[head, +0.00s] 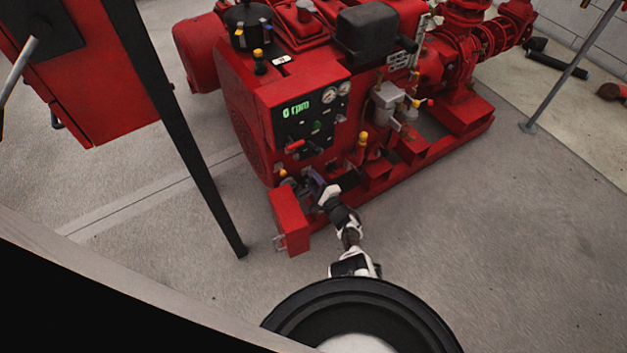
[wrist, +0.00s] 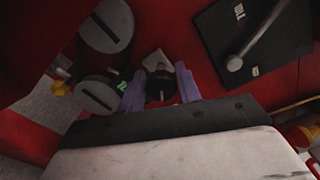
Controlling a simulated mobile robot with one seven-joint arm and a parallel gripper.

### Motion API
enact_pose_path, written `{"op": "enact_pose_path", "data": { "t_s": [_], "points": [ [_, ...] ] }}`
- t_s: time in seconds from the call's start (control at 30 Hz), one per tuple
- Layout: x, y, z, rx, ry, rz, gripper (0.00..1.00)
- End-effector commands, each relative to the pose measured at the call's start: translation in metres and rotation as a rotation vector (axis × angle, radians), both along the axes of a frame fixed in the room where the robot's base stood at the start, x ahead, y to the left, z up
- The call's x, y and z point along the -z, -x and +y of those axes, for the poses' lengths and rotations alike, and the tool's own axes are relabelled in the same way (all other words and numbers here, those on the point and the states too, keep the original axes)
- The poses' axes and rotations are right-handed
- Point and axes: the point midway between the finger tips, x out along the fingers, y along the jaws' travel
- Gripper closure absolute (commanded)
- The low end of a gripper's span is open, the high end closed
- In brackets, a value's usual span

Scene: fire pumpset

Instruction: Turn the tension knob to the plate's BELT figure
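A dark round knob (wrist: 160,86) with a short white pointer mark sits on the red panel in the wrist view, in front of a pale grey plate (wrist: 154,60). Any writing on that plate is too small or hidden to read. My gripper (wrist: 160,80) has its two purple fingers on either side of the knob, one left and one right. I cannot tell whether they touch it. In the head view my gripper (head: 314,184) reaches into the low front of the red pumpset (head: 310,105); the knob is hidden there.
Two grey discs (wrist: 107,24) are at the left in the wrist view, by a small green mark (wrist: 122,85). A dark plate with a grey lever (wrist: 262,35) is at the right. The control panel display (head: 296,110) reads 0 rpm. A red box (head: 290,222) juts out beside my gripper.

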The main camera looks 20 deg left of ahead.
Motion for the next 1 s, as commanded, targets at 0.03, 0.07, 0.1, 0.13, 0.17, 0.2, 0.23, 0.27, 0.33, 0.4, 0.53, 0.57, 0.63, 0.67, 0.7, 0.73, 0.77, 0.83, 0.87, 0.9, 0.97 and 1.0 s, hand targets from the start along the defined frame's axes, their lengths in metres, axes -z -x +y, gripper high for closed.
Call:
{"op": "enact_pose_path", "data": {
  "t_s": [0.03,0.07,0.1,0.13,0.17,0.2,0.23,0.27,0.33,0.4,0.53,0.57,0.63,0.67,0.7,0.73,0.77,0.83,0.87,0.9,0.97,1.0],
  "points": [
    [0.001,0.0,0.0,0.0,0.001,0.001,0.59],
    [0.0,0.0,0.0,0.0,0.001,0.001,0.55],
    [0.0,0.0,0.0,0.001,0.0,0.0,0.5],
    [0.0,0.0,0.0,0.001,0.0,0.0,0.48],
    [0.0,0.0,0.0,0.001,0.0,0.0,0.48],
    [0.0,0.0,0.0,0.001,0.0,0.0,0.48],
    [0.0,0.0,0.0,0.001,0.001,-0.001,0.48],
    [0.0,0.0,0.0,0.001,0.001,-0.001,0.48],
    [0.0,0.0,0.0,0.001,0.001,-0.001,0.48],
    [-0.001,0.0,-0.001,0.001,0.001,-0.001,0.48],
    [-0.003,0.006,-0.011,0.005,0.001,0.001,0.48],
    [-0.003,0.009,-0.015,0.005,0.001,0.001,0.48],
    [-0.005,0.018,-0.025,0.005,0.0,0.001,0.48],
    [-0.005,0.021,-0.031,0.007,0.0,0.001,0.48],
    [-0.005,0.027,-0.038,0.007,0.0,0.001,0.48],
    [-0.006,0.032,-0.044,0.007,0.0,0.003,0.48],
    [-0.006,0.037,-0.049,0.007,0.0,0.003,0.48],
    [-0.005,0.047,-0.063,0.008,0.001,0.002,0.48],
    [-0.005,0.051,-0.068,0.007,-0.001,0.002,0.48],
    [-0.004,0.056,-0.075,0.006,0.002,0.002,0.48],
    [-0.004,0.064,-0.084,0.006,0.001,0.002,0.48],
    [-0.004,0.068,-0.089,0.006,0.001,0.002,0.48]
  ]
}}
